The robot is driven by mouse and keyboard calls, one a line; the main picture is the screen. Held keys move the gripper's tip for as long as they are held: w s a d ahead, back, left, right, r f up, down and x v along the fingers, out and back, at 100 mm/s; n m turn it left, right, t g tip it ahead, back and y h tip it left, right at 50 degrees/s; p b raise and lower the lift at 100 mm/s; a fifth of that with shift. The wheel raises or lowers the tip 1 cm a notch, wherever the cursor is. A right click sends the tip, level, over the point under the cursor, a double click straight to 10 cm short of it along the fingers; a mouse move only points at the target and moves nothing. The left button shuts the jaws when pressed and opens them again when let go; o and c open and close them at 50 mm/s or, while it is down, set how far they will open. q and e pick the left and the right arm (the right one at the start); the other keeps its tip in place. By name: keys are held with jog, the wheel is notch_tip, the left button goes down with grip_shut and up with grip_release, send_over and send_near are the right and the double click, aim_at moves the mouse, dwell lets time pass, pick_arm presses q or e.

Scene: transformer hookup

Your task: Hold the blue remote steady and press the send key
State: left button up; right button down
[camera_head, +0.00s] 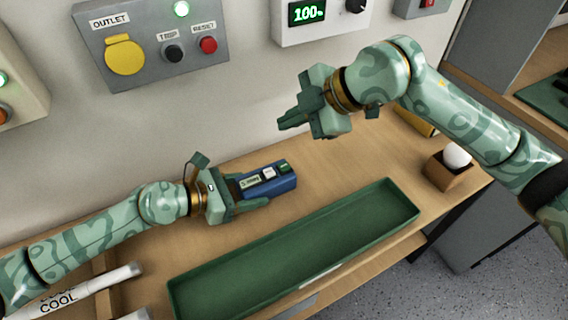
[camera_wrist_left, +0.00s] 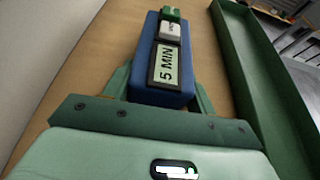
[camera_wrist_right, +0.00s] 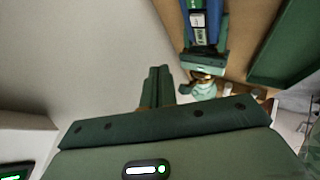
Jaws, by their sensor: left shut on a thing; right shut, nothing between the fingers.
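The blue remote (camera_head: 280,184) lies on the wooden table with a white key, a green key and a "5 MIN" display on its top. It also shows in the left wrist view (camera_wrist_left: 152,92) and at the top of the right wrist view (camera_wrist_right: 214,22). My left gripper (camera_head: 252,194) is shut around the remote's near end, a finger on each side. The green key (camera_wrist_left: 170,13) is at the remote's far end, beyond the white key (camera_wrist_left: 170,30). My right gripper (camera_head: 284,123) is shut and empty, raised above and behind the remote, apart from it.
A long green tray (camera_head: 300,250) lies along the table's front edge. A white ball in a wooden holder (camera_head: 449,171) stands at the right. The wall behind carries an outlet box (camera_head: 148,40) with trip and reset buttons.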

aim_at(290, 166)
jog(key=shift+f, duration=0.15)
jog(key=shift+f, duration=4.3)
jog(key=shift+f, duration=0.1)
jog(key=shift+f, duration=0.3)
jog(key=shift+f, duration=0.45)
jog(key=shift+r, duration=0.85)
jog(key=shift+r, duration=0.1)
